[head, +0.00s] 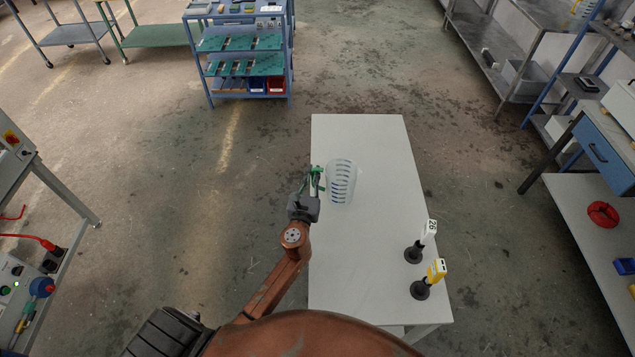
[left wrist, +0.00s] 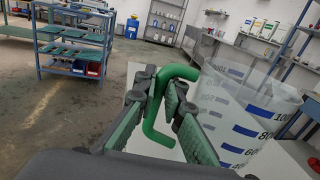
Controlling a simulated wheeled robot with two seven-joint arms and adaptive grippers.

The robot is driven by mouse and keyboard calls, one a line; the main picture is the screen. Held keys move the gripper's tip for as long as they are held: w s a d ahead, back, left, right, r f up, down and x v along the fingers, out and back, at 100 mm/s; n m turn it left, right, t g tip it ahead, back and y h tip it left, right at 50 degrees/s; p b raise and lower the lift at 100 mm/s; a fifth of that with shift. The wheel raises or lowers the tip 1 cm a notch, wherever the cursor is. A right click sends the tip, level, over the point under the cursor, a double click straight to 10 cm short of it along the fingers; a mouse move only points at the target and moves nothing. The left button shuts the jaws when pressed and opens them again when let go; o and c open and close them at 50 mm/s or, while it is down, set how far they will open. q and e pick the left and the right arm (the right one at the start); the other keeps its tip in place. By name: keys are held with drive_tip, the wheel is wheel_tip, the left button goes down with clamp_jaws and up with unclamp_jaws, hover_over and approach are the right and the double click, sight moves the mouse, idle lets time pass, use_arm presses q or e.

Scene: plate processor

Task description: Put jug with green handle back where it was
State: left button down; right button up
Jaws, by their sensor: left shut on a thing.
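The jug (head: 342,182) is clear with dark blue measuring marks and a green handle (head: 318,178). It appears upright over the far left part of the white table (head: 375,265). I cannot tell whether its base touches the tabletop. My left gripper (head: 312,188) is at the jug's left side, shut on the green handle. In the left wrist view the handle (left wrist: 160,105) passes between the finger pads, and the jug's body (left wrist: 240,110) stands to the right. My right gripper is not in view.
Two black stands, one with a white tag labelled 26 (head: 430,228) and one with a yellow tag (head: 437,270), stand at the table's right edge. The middle of the table is clear. A blue shelf rack (head: 205,75) stands beyond, and shelves and a side bench line the right.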

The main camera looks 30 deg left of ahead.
use_arm(q)
drive_tip(key=shift+w+d+f, duration=0.15)
drive_tip(key=shift+w+f, duration=0.3)
drive_tip(key=shift+f, duration=0.05)
drive_tip(key=f+b, duration=0.2)
drive_tip(key=f, duration=0.1)
drive_tip(key=shift+w, duration=0.2)
drive_tip(key=shift+d+f, duration=0.1)
drive_tip(key=shift+f+b, duration=0.15)
drive_tip(key=shift+b, duration=0.15)
drive_tip(key=c, duration=2)
unclamp_jaws()
drive_tip(key=shift+c, duration=0.2)
